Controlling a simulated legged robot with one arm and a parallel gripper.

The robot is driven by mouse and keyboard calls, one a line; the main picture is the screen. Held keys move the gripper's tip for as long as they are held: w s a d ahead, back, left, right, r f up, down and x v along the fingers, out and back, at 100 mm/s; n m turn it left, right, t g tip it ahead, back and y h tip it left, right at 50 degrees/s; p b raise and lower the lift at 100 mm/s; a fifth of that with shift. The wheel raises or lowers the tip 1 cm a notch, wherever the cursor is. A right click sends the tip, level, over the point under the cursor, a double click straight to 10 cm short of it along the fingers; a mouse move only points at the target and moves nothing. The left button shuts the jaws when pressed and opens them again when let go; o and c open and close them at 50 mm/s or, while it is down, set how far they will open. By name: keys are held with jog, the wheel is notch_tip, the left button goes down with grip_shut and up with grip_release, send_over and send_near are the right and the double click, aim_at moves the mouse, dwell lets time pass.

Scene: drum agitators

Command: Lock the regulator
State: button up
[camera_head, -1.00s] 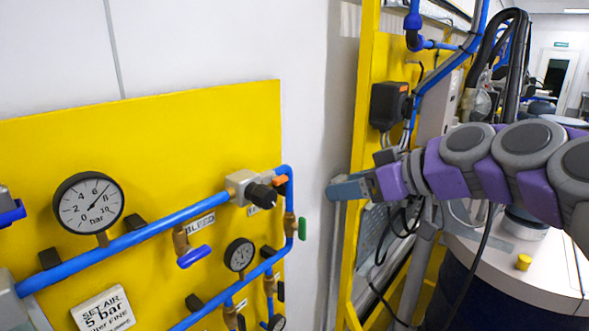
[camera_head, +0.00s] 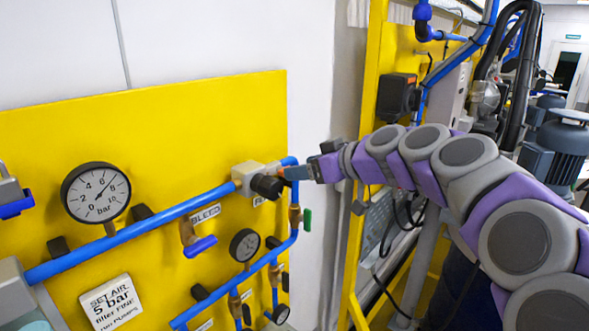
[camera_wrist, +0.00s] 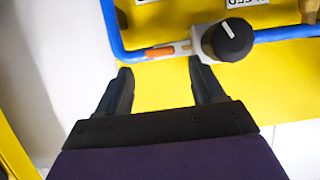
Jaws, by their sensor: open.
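The regulator (camera_head: 247,178) is a light grey block with a black knob (camera_head: 267,187), on the blue pipe at the panel's upper right. In the wrist view the black knob (camera_wrist: 231,40) has a white mark and sits at the upper right. An orange tab (camera_wrist: 160,53) lies in a light slotted piece beside the regulator; it also shows in the head view (camera_head: 296,173). My gripper (camera_wrist: 161,68) is open, its two dark fingers pointing at the pipe. The orange tab appears between and just beyond the fingertips. I cannot tell whether they touch anything.
The yellow panel (camera_head: 150,110) also carries a large gauge (camera_head: 96,193), a blue-handled bleed valve (camera_head: 199,246), a small gauge (camera_head: 244,245) and a green-handled valve (camera_head: 307,219). A yellow frame (camera_head: 366,80) with a black box (camera_head: 396,98) stands behind my arm.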

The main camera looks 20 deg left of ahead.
jog(key=x, duration=0.3)
jog(key=shift+w+a+f, duration=0.15)
jog(key=shift+a, duration=0.15)
jog(key=shift+c, duration=0.2)
jog(key=c, duration=1)
